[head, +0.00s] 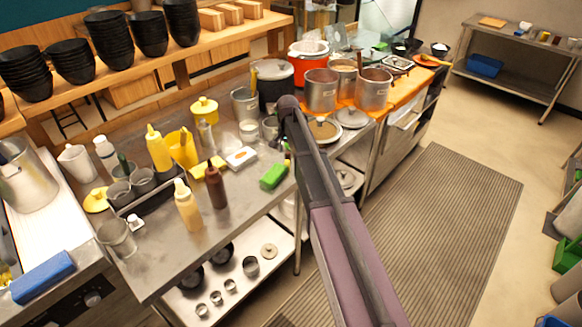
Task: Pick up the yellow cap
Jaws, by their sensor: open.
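A round yellow cap (96,200) with a small knob lies on the left part of the steel counter, left of the dark caddy of metal cups. A yellow pot (204,110) with a yellow lid stands farther back on the same counter. My arm reaches up from the bottom right to a dark joint above the counter's right part, well right of the yellow cap. I cannot make out my gripper; the arm hides what lies behind it.
Squeeze bottles (188,207), a caddy (150,190), a clear cup (117,238) and a green sponge (273,176) crowd the steel counter (160,270). Its front left corner is bare. Stacked black bowls (110,40) stand on the shelf behind. Metal pots (320,90) stand at the right.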

